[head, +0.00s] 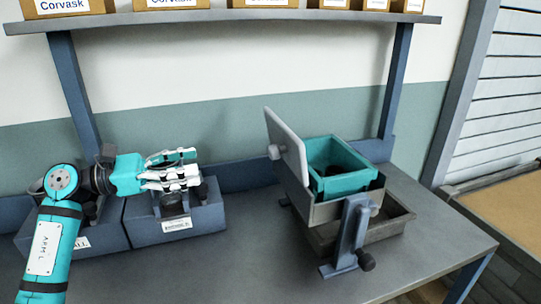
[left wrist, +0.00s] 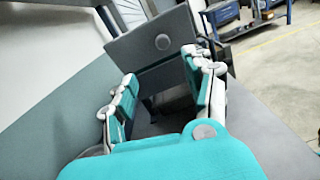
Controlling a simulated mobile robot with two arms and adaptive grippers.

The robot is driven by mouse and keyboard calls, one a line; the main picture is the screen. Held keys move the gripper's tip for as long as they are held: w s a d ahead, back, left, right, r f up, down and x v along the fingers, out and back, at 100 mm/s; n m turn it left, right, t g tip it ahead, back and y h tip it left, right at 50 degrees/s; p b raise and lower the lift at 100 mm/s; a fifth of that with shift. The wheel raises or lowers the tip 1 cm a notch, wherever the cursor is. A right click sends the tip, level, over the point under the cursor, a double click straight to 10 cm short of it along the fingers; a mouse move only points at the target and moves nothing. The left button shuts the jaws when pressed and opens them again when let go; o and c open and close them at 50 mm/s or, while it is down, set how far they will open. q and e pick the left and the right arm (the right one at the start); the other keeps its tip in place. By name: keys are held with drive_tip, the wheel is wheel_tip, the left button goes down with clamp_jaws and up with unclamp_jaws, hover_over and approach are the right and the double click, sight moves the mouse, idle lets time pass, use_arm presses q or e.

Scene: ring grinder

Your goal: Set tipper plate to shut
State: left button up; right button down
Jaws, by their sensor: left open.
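The tipper plate (head: 287,150) is a light grey flat panel with a round knob, standing up steeply at the left side of the tipper. The tipper holds a teal open box (head: 338,165) in a grey tray on a blue-grey stand (head: 351,235). In the left wrist view the plate (left wrist: 158,45) and its knob face me beyond the fingers. My left gripper (head: 197,170) is open and empty, left of the plate and apart from it, fingers pointing right; its fingers also show in the left wrist view (left wrist: 160,75). My right gripper is not in view.
A shelf (head: 220,17) with several labelled cartons runs above, on blue posts. The bench between the bins and tipper is clear. A lower tray (head: 400,222) sits under the tipper.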

sight(271, 154)
use_arm(q)
drive_tip(key=p+x, duration=0.4)
drive_tip(key=x, duration=1.3)
drive_tip(key=shift+s+d+f+p, duration=0.15)
drive_tip(key=shift+d+p, duration=0.05)
drive_tip(key=shift+p, duration=0.15)
clamp_jaws()
